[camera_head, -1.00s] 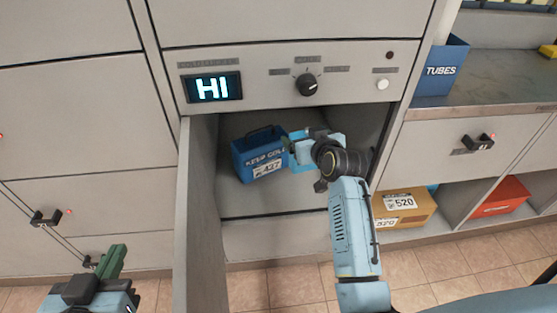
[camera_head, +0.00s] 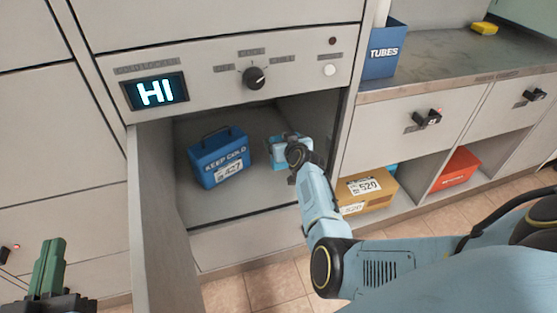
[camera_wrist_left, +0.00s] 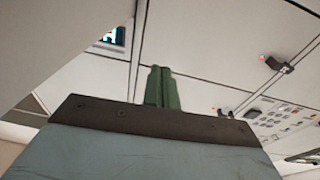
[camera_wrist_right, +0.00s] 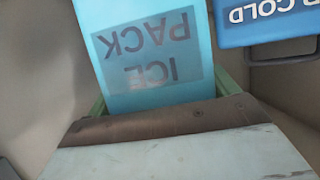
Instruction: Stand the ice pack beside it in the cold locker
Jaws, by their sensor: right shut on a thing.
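The light-blue ice pack (camera_wrist_right: 150,45) fills the middle of the right wrist view, its label upside down there. My right gripper (camera_wrist_right: 164,92) is shut on it, with green fingers on both sides. In the head view the ice pack (camera_head: 278,158) is inside the open cold locker (camera_head: 240,205), right of the blue KEEP COLD box (camera_head: 218,158), with a gap between them. My wrist partly hides it, and I cannot tell whether it touches the locker floor. My left gripper (camera_head: 48,265) is outside the locker at lower left, fingers together and empty.
The locker door (camera_head: 165,220) stands open on the left. A panel with a HI display (camera_head: 156,92) and a knob (camera_head: 253,78) is above the opening. A TUBES bin (camera_head: 383,50) stands on the right counter; a cardboard parcel (camera_head: 368,190) and red box (camera_head: 457,168) lie below.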

